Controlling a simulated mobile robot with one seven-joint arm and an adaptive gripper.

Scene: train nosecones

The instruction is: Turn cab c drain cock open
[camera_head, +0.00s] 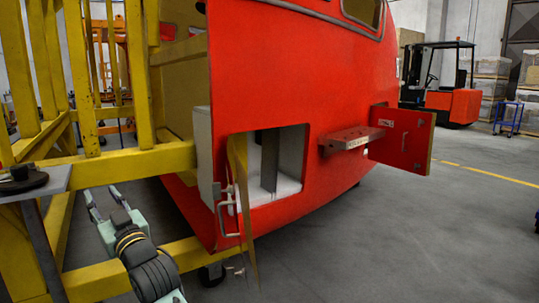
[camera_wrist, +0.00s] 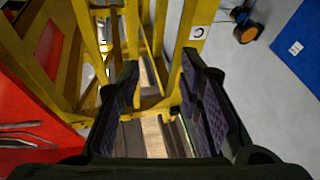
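The red cab nosecone (camera_head: 285,85) stands in the middle of the head view, with an open recess (camera_head: 268,165) low in its side. A metal pipe or handle (camera_head: 228,215) sits at the recess's left edge; I cannot tell whether it is the drain cock. A white label with a "C" (camera_wrist: 197,33) is on the yellow frame in the wrist view. My gripper (camera_head: 103,200) is open and empty, left of the recess and apart from the cab. In the wrist view its fingers (camera_wrist: 160,65) are spread with nothing between them.
A yellow frame (camera_head: 120,165) stands left of the cab. An open red hatch door (camera_head: 403,140) and a metal step (camera_head: 350,138) stick out at right. A forklift (camera_head: 450,100) is behind. The grey floor (camera_head: 400,235) at front right is clear. A blue panel (camera_wrist: 297,45) shows in the wrist view.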

